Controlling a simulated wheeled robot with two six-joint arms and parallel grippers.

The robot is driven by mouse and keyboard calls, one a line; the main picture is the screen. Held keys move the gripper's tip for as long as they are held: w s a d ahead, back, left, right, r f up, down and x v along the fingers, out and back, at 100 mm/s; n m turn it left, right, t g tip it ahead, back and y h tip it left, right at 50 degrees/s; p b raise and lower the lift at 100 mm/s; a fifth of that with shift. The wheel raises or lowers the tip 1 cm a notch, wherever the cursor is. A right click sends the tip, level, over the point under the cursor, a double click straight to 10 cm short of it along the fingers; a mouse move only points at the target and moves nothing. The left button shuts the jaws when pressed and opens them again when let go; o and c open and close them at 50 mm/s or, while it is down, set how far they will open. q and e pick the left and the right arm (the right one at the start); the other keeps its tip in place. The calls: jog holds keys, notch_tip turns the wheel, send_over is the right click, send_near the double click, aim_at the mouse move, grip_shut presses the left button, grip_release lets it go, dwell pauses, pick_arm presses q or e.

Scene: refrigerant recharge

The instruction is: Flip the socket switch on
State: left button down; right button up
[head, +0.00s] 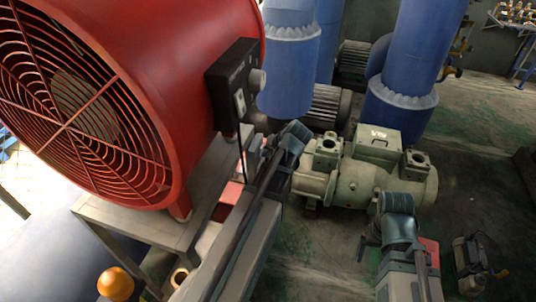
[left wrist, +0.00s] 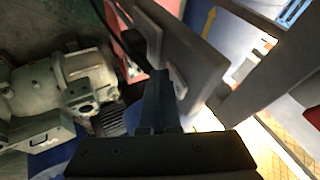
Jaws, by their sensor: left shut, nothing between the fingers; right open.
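A black control box (head: 236,85) is fixed to the side of the big red fan (head: 130,90); it carries a pale switch-like plate (head: 239,103) and a round knob. My left gripper (head: 267,155) is below and to the right of this box. In the left wrist view my left gripper (left wrist: 155,92) is shut and empty. Its tips are close beside a grey panel (left wrist: 200,50) bearing a small pale raised piece (left wrist: 178,82), possibly the socket switch. I cannot tell whether they touch or how the switch is set. My right gripper (head: 375,240) is open, low at the right.
The fan stands on a grey metal frame (head: 130,222). A beige pump (head: 365,180) sits on the floor behind my grippers; it also shows in the left wrist view (left wrist: 60,85). Blue pipes (head: 287,60) rise behind it. Open floor (head: 480,135) lies at the right.

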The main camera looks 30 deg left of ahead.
pick_arm(q)
jog(key=shift+r, duration=0.2)
pick_arm(e)
jog(key=shift+r, duration=0.2)
pick_arm(q)
jog(key=shift+r+p, duration=0.65)
jog(key=shift+p, duration=0.2)
pick_arm(e)
jog(key=shift+r, duration=0.65)
